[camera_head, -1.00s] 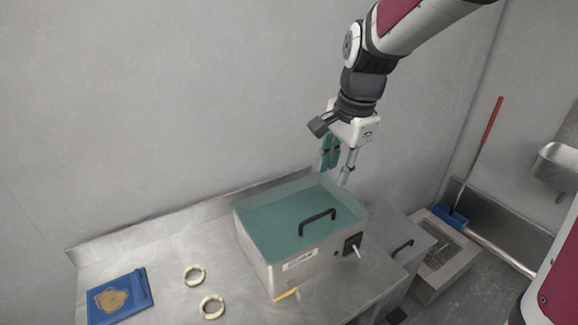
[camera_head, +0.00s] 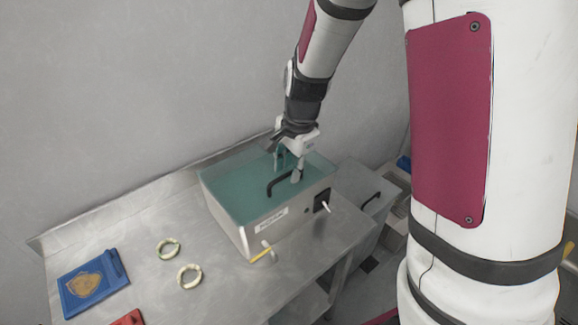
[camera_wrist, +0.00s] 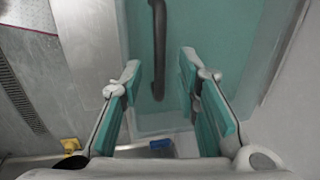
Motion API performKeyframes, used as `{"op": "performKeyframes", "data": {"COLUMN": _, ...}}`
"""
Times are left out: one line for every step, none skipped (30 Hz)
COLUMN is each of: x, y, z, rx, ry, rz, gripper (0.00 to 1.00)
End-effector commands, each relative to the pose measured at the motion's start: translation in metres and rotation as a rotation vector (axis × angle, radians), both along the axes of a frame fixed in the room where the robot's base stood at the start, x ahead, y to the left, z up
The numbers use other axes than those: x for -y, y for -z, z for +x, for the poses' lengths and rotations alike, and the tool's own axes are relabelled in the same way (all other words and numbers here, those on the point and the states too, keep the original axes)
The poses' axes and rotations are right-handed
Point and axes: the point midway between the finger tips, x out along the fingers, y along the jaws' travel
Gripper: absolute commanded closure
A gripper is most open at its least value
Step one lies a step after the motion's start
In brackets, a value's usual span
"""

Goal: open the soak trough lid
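The soak trough is a steel box (camera_head: 238,234) on the bench with a translucent teal lid (camera_head: 228,186), which lies shut on top. A black bar handle (camera_head: 278,187) rises from the lid; in the wrist view the handle (camera_wrist: 158,50) runs lengthwise, ahead of the gap between the fingers. My gripper (camera_head: 288,172) is over the lid, close to the handle. In the wrist view my gripper (camera_wrist: 160,85) is open, with teal finger pads wide apart and nothing between them. Whether the fingertips touch the lid cannot be told.
Two pale green rings (camera_head: 168,248) (camera_head: 189,276) and a blue plaque with a tan emblem (camera_head: 92,285) lie on the steel bench (camera_head: 130,240) at left. A red item (camera_head: 128,318) shows at the front edge. A second steel box with a handle (camera_head: 368,190) stands at right.

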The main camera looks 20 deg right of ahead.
Motion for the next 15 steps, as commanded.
{"op": "performKeyframes", "data": {"x": 0.0, "y": 0.0008, "z": 0.0, "rx": 0.0, "ry": 0.0, "rz": 0.0, "gripper": 0.7}}
{"op": "performKeyframes", "data": {"x": 0.0, "y": 0.001, "z": 0.0, "rx": 0.0, "ry": 0.0, "rz": 0.0, "gripper": 0.7}}
{"op": "performKeyframes", "data": {"x": 0.0, "y": 0.001, "z": 0.0, "rx": 0.0, "ry": 0.0, "rz": 0.0, "gripper": 0.7}}
{"op": "performKeyframes", "data": {"x": 0.0, "y": 0.0009, "z": 0.0, "rx": 0.0, "ry": 0.0, "rz": 0.0, "gripper": 0.7}}
{"op": "performKeyframes", "data": {"x": 0.0, "y": 0.0009, "z": 0.0, "rx": 0.0, "ry": 0.0, "rz": 0.0, "gripper": 0.7}}
{"op": "performKeyframes", "data": {"x": 0.0, "y": 0.0008, "z": 0.0, "rx": 0.0, "ry": 0.0, "rz": 0.0, "gripper": 0.7}}
{"op": "performKeyframes", "data": {"x": 0.0, "y": 0.0008, "z": 0.0, "rx": 0.0, "ry": 0.0, "rz": 0.0, "gripper": 0.7}}
{"op": "performKeyframes", "data": {"x": 0.0, "y": 0.0007, "z": -0.0001, "rx": 0.0, "ry": 0.0, "rz": 0.0, "gripper": 0.75}}
{"op": "performKeyframes", "data": {"x": 0.0001, "y": 0.0007, "z": 0.0, "rx": 0.0, "ry": 0.0, "rz": 0.0, "gripper": 0.84}}
{"op": "performKeyframes", "data": {"x": 0.0001, "y": 0.0007, "z": 0.0, "rx": 0.0, "ry": 0.0, "rz": 0.0, "gripper": 0.91}}
{"op": "performKeyframes", "data": {"x": 0.0001, "y": 0.0007, "z": 0.0, "rx": 0.0, "ry": 0.0, "rz": 0.0, "gripper": 0.97}}
{"op": "performKeyframes", "data": {"x": 0.0001, "y": 0.0006, "z": 0.0, "rx": 0.0, "ry": 0.0, "rz": 0.0, "gripper": 1.0}}
{"op": "performKeyframes", "data": {"x": 0.0001, "y": 0.0006, "z": 0.0, "rx": -0.001, "ry": 0.0, "rz": 0.0, "gripper": 1.0}}
{"op": "performKeyframes", "data": {"x": 0.0001, "y": 0.0006, "z": 0.0, "rx": 0.0, "ry": 0.0, "rz": 0.0, "gripper": 1.0}}
{"op": "performKeyframes", "data": {"x": 0.0001, "y": 0.0006, "z": 0.0, "rx": -0.001, "ry": 0.0, "rz": 0.0, "gripper": 1.0}}
